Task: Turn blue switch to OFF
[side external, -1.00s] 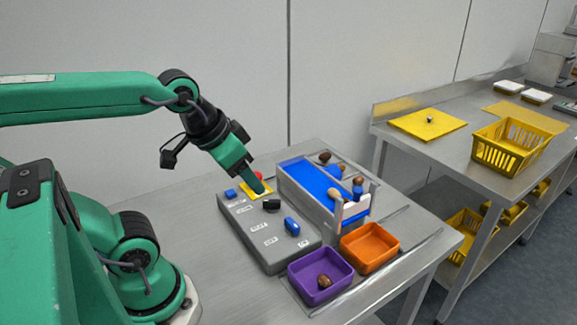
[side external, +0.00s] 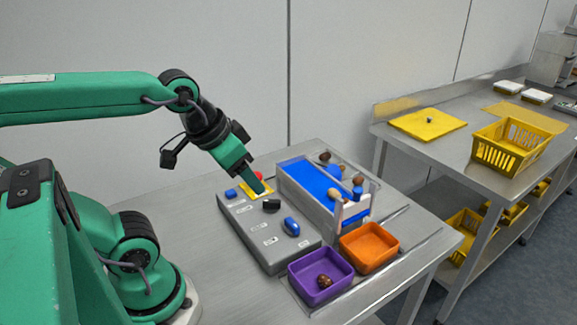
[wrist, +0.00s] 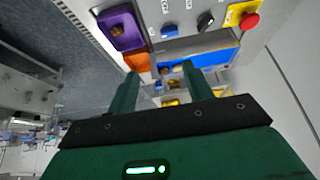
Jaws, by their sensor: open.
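The blue switch (side external: 291,227) is a rounded, elongated knob near the front end of the grey control box (side external: 262,242). It also shows at the top of the wrist view (wrist: 169,31). Small white labels are near it, too small to read. My gripper (side external: 259,185) is open and points down at the far end of the box, in front of the red button and its yellow plate. It is apart from the blue switch. Both green fingers show in the wrist view (wrist: 160,76), with nothing held between them.
A black knob (side external: 271,206) sits between my gripper and the blue switch; a blue button (side external: 230,193) is at the far left of the box. Beside it is a blue belt (side external: 300,173) with brown dates. A purple tray (side external: 345,283) and an orange tray (side external: 390,240) stand in front.

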